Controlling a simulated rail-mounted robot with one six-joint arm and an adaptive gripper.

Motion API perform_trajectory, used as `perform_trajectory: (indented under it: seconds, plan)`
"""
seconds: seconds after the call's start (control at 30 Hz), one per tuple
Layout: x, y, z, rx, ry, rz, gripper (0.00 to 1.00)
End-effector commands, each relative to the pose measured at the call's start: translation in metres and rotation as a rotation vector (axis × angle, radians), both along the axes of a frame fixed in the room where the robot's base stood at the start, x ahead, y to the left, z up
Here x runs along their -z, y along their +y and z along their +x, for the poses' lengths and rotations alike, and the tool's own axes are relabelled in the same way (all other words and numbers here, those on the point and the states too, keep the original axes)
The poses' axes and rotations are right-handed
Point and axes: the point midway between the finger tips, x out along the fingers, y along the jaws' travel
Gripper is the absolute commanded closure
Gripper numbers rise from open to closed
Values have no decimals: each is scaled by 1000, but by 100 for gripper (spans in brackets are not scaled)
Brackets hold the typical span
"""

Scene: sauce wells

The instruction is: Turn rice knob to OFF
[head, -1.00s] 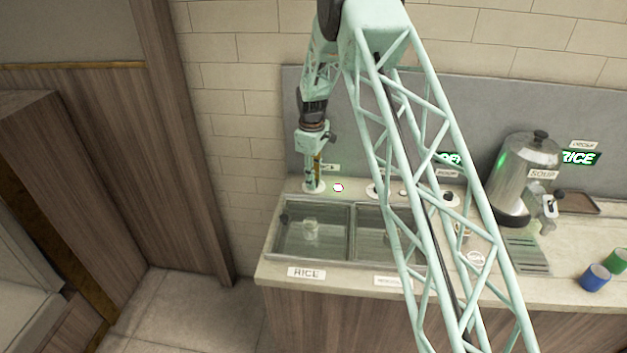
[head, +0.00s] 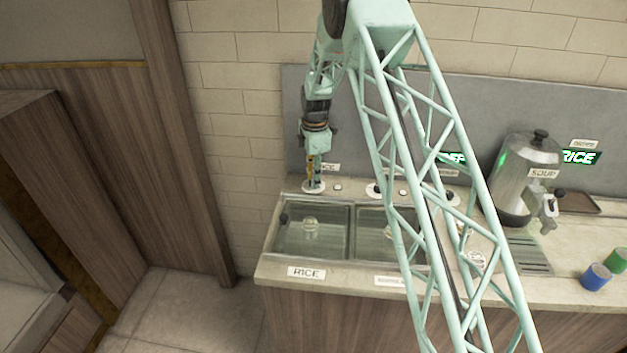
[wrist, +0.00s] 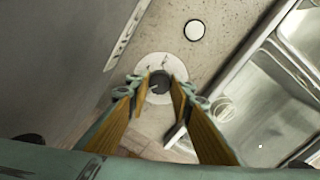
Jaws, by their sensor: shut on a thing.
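The rice knob (wrist: 158,82) is a dark knob on a round white dial plate (wrist: 160,62), which also shows in the head view (head: 314,189) at the back left of the counter. My gripper (wrist: 158,94) points down at it, its two fingers shut on the knob from either side. In the head view my gripper (head: 313,178) stands over the plate and hides the knob. A small round white light (wrist: 195,30) beside the plate shows no glow. The dial's markings are too small to read.
A glass-lidded well (head: 298,257) with a RICE label (head: 306,272) lies in front of the knob. Another well and more dials stand to the right, partly behind my arm. A SOUP urn (head: 529,170) and cups (head: 596,278) are further right. The grey backsplash (head: 300,110) is close behind.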

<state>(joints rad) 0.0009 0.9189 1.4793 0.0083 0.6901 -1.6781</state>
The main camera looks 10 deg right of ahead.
Motion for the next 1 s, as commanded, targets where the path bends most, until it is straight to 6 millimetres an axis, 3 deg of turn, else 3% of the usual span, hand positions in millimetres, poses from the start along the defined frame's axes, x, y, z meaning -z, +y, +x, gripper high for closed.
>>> perform_trajectory:
  seconds: [0.4, 0.93, 0.97, 1.0]
  plan:
    - [0, 0, 0, -183, 0, 0, 90]
    - [0, 0, 0, -209, 0, 0, 90]
    - [0, 0, 0, -209, 0, 0, 78]
    - [0, 0, 0, -209, 0, 0, 74]
